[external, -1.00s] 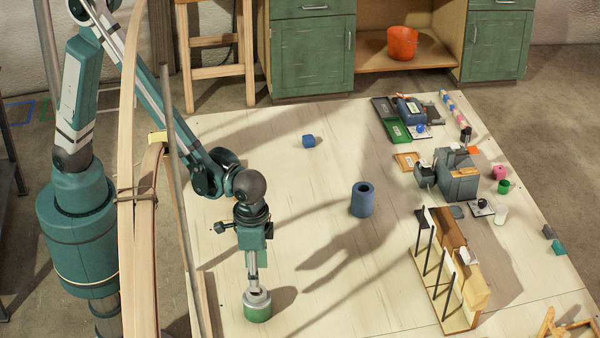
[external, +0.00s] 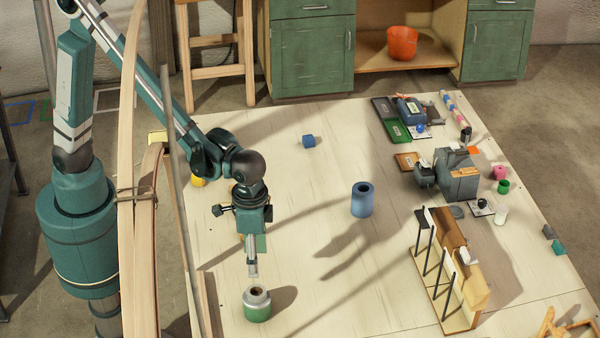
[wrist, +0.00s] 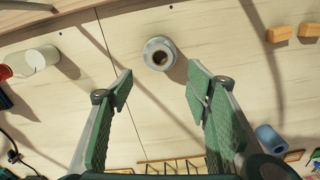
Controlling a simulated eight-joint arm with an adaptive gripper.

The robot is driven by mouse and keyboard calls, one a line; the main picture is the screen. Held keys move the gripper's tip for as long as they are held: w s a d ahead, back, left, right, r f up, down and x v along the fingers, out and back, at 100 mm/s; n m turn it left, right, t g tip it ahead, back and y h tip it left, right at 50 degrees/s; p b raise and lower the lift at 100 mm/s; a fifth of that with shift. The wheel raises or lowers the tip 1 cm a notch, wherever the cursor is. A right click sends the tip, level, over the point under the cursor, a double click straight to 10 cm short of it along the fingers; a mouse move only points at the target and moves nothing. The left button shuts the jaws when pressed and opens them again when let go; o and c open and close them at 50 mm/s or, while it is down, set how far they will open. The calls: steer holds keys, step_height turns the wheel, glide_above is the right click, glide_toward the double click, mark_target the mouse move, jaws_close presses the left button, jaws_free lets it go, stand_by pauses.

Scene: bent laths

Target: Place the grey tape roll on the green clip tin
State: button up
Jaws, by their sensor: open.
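The grey tape roll (external: 257,295) sits flat on top of the green clip tin (external: 258,313), near the front of the table. The roll looks roughly centred on the tin. In the wrist view the roll's grey ring (wrist: 152,46) faces up with its dark hole showing, and it hides most of the tin. My gripper (external: 252,273) is open and empty, pointing down just above the roll and apart from it. In the wrist view my two fingertips (wrist: 158,77) are spread wide, with the roll beyond them.
A wooden rack with dark posts (external: 450,275) is to the right. Grey machines (external: 457,178) and trays crowd the right side. Bent laths (external: 127,150) rise at the left edge.

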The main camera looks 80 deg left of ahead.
steer(key=shift+a, duration=0.1)
stand_by(0.4)
steer(key=a+r+n+t+h, duration=0.1)
steer(key=a+r, duration=0.5)
steer(key=a, duration=0.4)
steer(key=a+r+t, duration=0.2)
steer(key=a+r, duration=0.4)
steer(key=a, duration=0.5)
steer(key=s+a+r+t, duration=0.1)
steer(key=s+a, duration=0.2)
steer(key=a, duration=0.4)
steer(key=s+a+r+t, duration=0.1)
steer(key=s+a+r, duration=0.1)
steer(key=s+a, duration=0.2)
steer(key=s+a+r+n+t+y, duration=0.1)
steer(key=s+a+t, duration=0.1)
steer(key=a, duration=0.7)
steer(key=shift+s+a+r, duration=0.15)
steer(key=shift+s+a, duration=0.25)
steer(key=shift+s, duration=0.3)
